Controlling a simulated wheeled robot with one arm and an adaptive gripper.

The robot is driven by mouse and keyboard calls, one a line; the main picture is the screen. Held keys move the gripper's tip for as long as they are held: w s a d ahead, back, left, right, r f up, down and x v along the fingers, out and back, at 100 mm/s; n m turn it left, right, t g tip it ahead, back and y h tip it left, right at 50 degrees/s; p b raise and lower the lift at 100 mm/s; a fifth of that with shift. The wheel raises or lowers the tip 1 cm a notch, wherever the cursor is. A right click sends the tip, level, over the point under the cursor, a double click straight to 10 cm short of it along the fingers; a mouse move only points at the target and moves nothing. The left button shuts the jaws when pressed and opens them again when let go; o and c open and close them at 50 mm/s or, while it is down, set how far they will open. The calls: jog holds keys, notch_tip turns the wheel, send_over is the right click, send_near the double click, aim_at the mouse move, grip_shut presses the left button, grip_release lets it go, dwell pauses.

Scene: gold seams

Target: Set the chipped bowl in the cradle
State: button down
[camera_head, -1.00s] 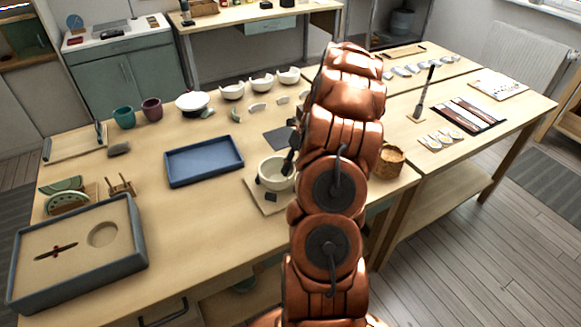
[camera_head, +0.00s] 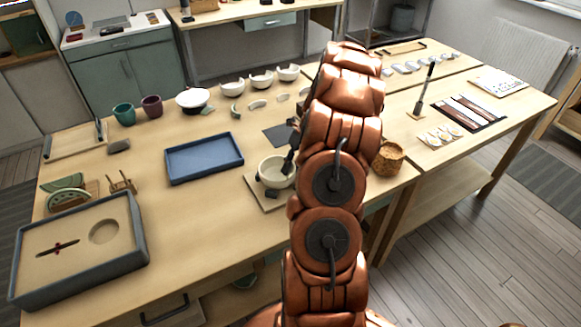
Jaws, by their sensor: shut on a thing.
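A cream bowl (camera_head: 272,172) is at the front middle of the workbench, over a square light wooden board (camera_head: 258,192). My gripper (camera_head: 286,166) is at the bowl's right side, shut on its rim; my arm hides most of the gripper. I cannot tell whether the bowl touches the board, and no chip is clear at this size. A small wooden stand with upright posts (camera_head: 122,184), possibly the cradle, is on the left of the bench, apart from the bowl.
An empty blue tray (camera_head: 204,158) lies left of the bowl. A grey-rimmed box (camera_head: 140,240) fills the front left corner. A wicker basket (camera_head: 389,157) is right of my arm.

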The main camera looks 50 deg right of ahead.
jog(key=shift+f, duration=0.2)
dwell(0.6)
jog(key=shift+c, duration=2.3)
grip_release()
jog(key=shift+r+p, duration=1.95)
jog(key=shift+r, duration=1.1)
